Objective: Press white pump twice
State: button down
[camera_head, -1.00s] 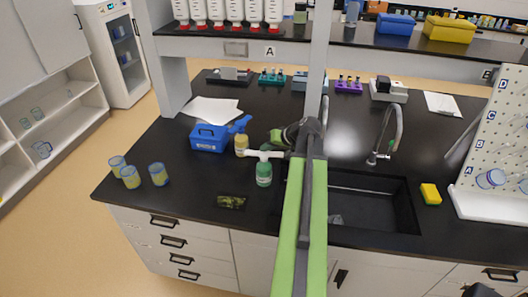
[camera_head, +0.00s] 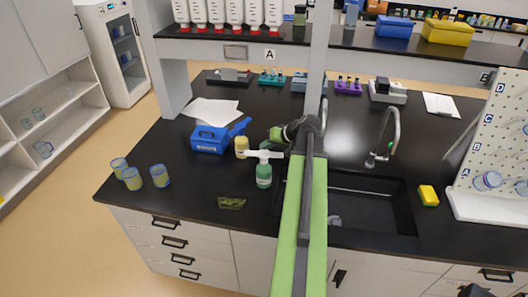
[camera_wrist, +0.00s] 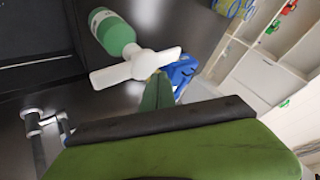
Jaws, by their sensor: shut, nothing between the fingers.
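The white pump (camera_head: 264,154) sits on top of an upright green bottle (camera_head: 264,176) on the black bench, left of the sink. In the wrist view the white pump (camera_wrist: 136,66) and the green bottle (camera_wrist: 113,33) show close in front of my gripper. My gripper (camera_head: 275,134) has green fingers, is shut and empty, and points left, just behind and above the pump in the head view. In the wrist view its fingertips (camera_wrist: 158,92) lie right next to the pump's edge. I cannot tell whether they touch it.
A yellow bottle (camera_head: 241,147) and a blue box (camera_head: 209,139) stand left of the pump. A small dark-green item (camera_head: 231,203) lies in front. The sink (camera_head: 361,204) and its tap (camera_head: 393,128) are to the right. Several beakers (camera_head: 159,175) stand near the left edge.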

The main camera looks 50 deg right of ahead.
aim_at(266, 154)
notch_tip(266, 154, up, 5)
jog(key=p, duration=0.5)
jog(key=shift+r, duration=0.1)
dwell(0.6)
